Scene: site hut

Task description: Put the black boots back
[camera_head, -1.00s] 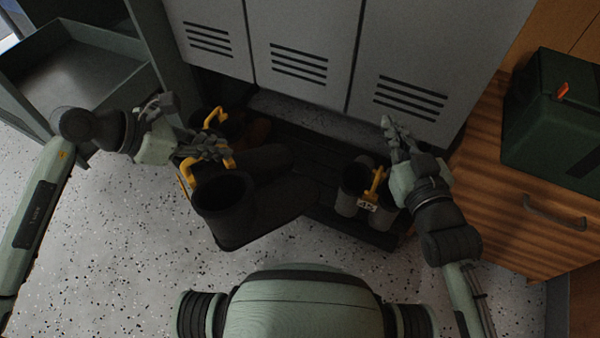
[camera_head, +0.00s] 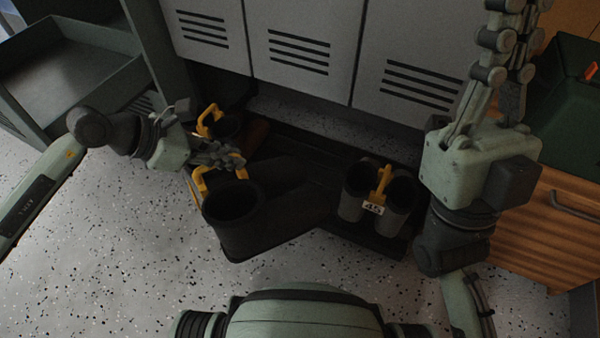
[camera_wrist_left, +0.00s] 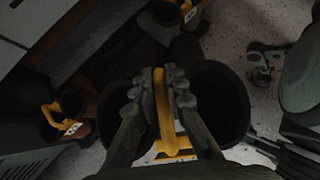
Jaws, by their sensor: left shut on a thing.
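The black boots (camera_head: 240,235) are a dark pair joined by a yellow clip (camera_wrist_left: 162,115). My left gripper (camera_head: 225,158) is shut on this clip; in the left wrist view its fingers (camera_wrist_left: 158,92) close around it between the two boot openings. The boots overlap the left front part of the dark boot tray (camera_head: 320,150) and the floor in the head view. I cannot tell whether their soles touch anything. My right gripper (camera_head: 508,60) is raised at the right, away from the boots, its fingertips near the top picture edge; its opening is unclear.
Grey boots (camera_head: 352,200) with a yellow clip and a tag reading 45 stand on the tray's right part. Brown boots (camera_head: 257,134) with a yellow clip are behind the black pair. Grey lockers (camera_head: 300,50) rise behind. A wooden cabinet (camera_head: 540,230) bounds the right. Speckled floor is clear in front.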

